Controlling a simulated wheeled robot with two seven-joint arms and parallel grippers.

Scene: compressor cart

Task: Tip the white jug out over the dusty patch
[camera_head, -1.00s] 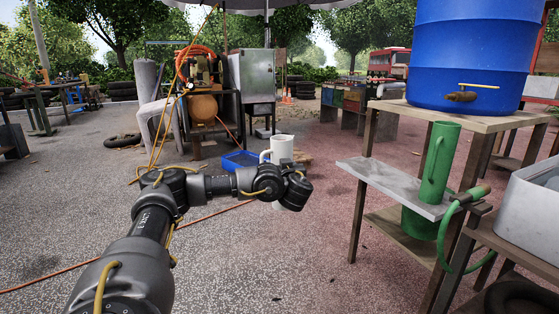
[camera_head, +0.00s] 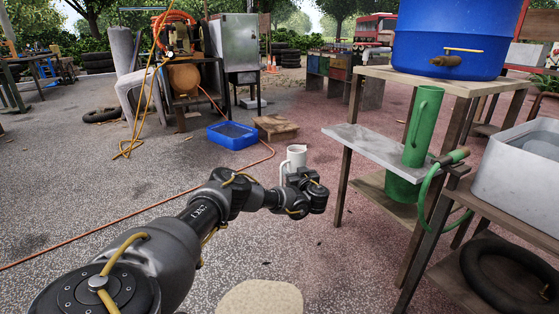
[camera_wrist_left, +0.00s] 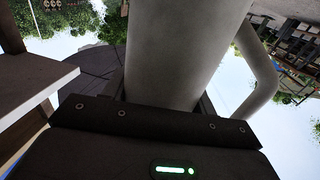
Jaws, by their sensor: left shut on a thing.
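The white jug (camera_head: 296,156) is beyond the end of my left arm in the head view and looks upright. Its lower part is hidden behind my wrist. In the left wrist view the jug's pale body (camera_wrist_left: 180,45) fills the middle, with its handle (camera_wrist_left: 262,75) to the right. My left gripper (camera_head: 302,177) is shut on the jug; its dark jaws also show in the wrist view (camera_wrist_left: 155,122). A pale sandy patch (camera_head: 260,299), seemingly the dusty patch, lies at the bottom edge, partly cut off. The jug is not over it. My right gripper is out of view.
A wooden stand (camera_head: 372,135) with a blue barrel (camera_head: 450,30) and a green can (camera_head: 423,125) stands right. A blue tray (camera_head: 232,136) and low wooden block (camera_head: 275,126) lie ahead. An orange hose (camera_head: 130,215) crosses the ground.

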